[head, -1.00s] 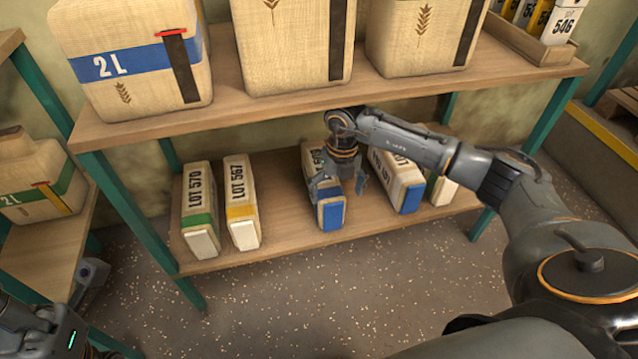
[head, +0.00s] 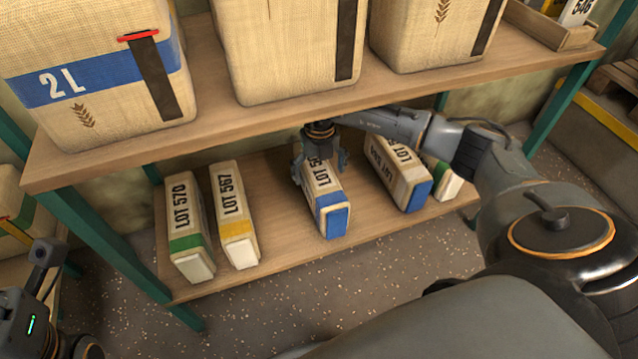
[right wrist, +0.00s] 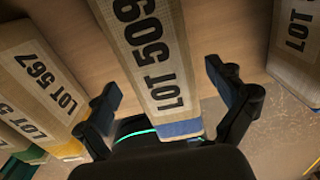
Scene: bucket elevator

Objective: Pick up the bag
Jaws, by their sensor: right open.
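A tan bag labelled LOT 509 with a blue band (head: 331,212) lies on the lower shelf in the head view. It also fills the upper middle of the right wrist view (right wrist: 150,50). My right gripper (head: 320,168) is open over this bag, with one finger on each side. In the right wrist view the open fingers (right wrist: 163,82) show gaps to the bag on both sides.
On the lower shelf (head: 280,165), LOT 570 (head: 188,225) and LOT 567 (head: 233,210) stand to the left. Another blue-banded bag (head: 400,172) and a further bag (head: 446,180) stand to the right. The upper shelf (head: 300,112), carrying large sacks, overhangs the gripper closely.

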